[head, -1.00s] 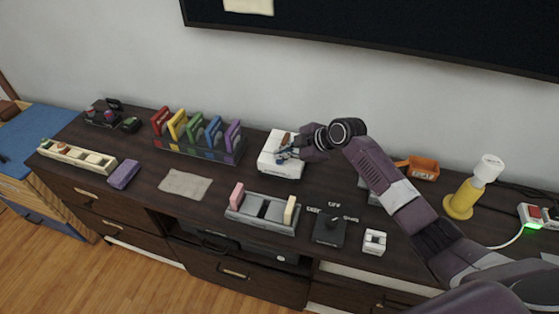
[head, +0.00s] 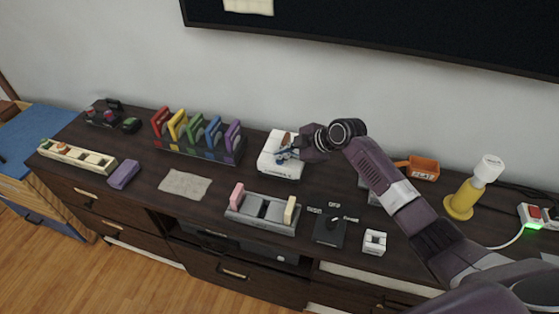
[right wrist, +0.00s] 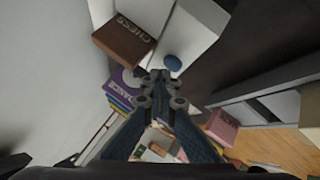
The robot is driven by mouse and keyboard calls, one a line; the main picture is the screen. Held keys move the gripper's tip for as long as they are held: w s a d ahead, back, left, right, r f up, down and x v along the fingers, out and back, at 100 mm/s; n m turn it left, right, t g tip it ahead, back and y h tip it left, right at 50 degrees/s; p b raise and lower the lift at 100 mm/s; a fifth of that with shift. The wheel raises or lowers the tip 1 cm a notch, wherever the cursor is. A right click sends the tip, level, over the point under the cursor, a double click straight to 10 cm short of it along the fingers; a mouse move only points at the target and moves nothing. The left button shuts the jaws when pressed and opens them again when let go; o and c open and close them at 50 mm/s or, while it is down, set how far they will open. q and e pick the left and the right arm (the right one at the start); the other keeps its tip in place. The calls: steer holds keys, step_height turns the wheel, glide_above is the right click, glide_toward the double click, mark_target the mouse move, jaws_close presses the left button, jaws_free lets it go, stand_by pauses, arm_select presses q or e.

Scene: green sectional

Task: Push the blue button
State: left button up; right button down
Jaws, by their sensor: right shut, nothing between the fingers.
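The blue button (right wrist: 172,62) shows in the right wrist view as a small round dome on a white box (right wrist: 195,30). The white box (head: 268,165) stands at the middle back of the dark cabinet top in the head view. My right gripper (head: 283,154) is over the box in the head view, and I cannot make out the button there. In the right wrist view my right gripper (right wrist: 161,84) is shut and empty. Its tips appear just below the button in the picture; I cannot tell if they touch it. My left gripper is not in view.
A brown block (right wrist: 125,43) marked "CHESS" is beside the button. A rack (head: 205,147) of coloured pieces stands left of the box. A grey tray (head: 262,212) with pink and cream pieces and a black lever switch (head: 329,230) are in front. A yellow lamp (head: 460,205) stands right.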

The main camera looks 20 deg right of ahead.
mark_target(282, 162)
steer(key=shift+f, duration=0.35)
steer(key=shift+f+b, duration=0.15)
steer(key=shift+b, duration=0.15)
steer(key=shift+r+p, duration=0.4)
steer(key=shift+r, duration=0.2)
step_height(282, 162, up, 6)
steer(key=p, duration=0.4)
steer(key=shift+p, duration=0.3)
stand_by(0.5)
